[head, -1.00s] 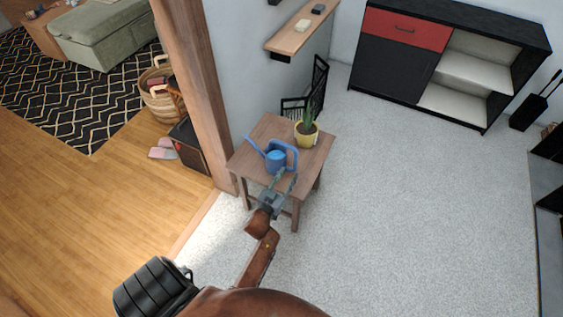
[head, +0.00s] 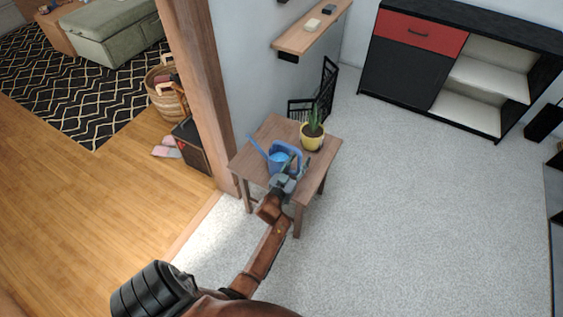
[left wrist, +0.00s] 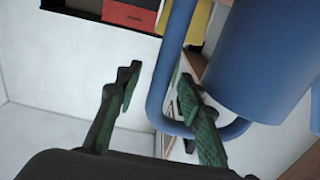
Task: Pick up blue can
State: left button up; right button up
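The blue can is a watering can (head: 279,163) standing on a small wooden table (head: 262,141), its spout pointing up and left. My left gripper (head: 296,168) is at its near right side, by the handle, partly covering it. In the left wrist view the can's blue body (left wrist: 265,60) fills the upper right, and its looped handle (left wrist: 163,85) runs between the fingers of my open left gripper (left wrist: 157,82). The right finger appears to be inside the loop, between handle and body. The left finger is outside, with a gap to the handle. My right gripper is not in view.
A yellow pot with a plant (head: 312,136) stands on the same table, just behind the can. A wooden post (head: 205,95) and wall are to the left, with a wall shelf (head: 310,30) above. The grey carpet (head: 420,210) to the right is clear.

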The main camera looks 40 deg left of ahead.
pick_arm(q)
jog(key=shift+c, duration=0.4)
grip_shut()
jog(key=shift+w+r, duration=0.1)
jog(key=shift+r, duration=0.05)
